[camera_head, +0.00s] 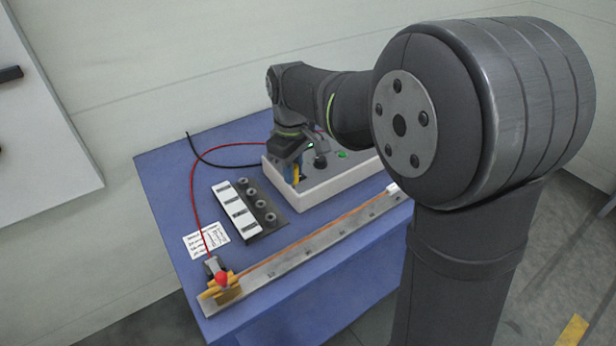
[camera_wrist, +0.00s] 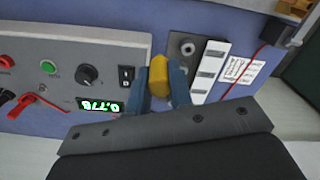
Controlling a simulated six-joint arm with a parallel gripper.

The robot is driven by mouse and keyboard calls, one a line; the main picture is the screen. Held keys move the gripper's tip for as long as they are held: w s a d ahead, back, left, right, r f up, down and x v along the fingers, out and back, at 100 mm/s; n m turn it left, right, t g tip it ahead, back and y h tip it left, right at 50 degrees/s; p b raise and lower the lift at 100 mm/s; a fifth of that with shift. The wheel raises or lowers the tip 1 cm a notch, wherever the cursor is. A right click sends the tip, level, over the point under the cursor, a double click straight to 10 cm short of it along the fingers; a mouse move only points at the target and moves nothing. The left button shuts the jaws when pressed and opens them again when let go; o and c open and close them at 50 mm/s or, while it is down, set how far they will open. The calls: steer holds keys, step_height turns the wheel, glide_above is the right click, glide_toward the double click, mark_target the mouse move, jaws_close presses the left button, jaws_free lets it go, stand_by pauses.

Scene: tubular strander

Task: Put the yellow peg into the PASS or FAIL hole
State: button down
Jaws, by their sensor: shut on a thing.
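The yellow peg (camera_wrist: 158,76) is held between the two blue fingers of my gripper (camera_wrist: 160,88) in the wrist view. A dark plate (camera_head: 266,222) with several round grey sockets lies left of the box, beside a white label strip (camera_head: 235,210). The wrist view shows one socket (camera_wrist: 188,49) right of the peg. I cannot read PASS or FAIL anywhere.
A long metal ruler bar (camera_head: 300,240) with an orange wire crosses the table front. A printed card (camera_head: 206,240) lies at left.

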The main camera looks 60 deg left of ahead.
steer(key=s+a+f, duration=0.1)
steer(key=s+a, duration=0.5)
steer(key=a, duration=0.1)
steer(key=shift+a, duration=0.2)
steer(key=shift+f, duration=0.25)
steer(key=shift+f, duration=2.9)
steer(key=shift+f, duration=1.6)
steer(key=c, duration=1.2)
jaws_free()
steer(key=shift+r, duration=0.1)
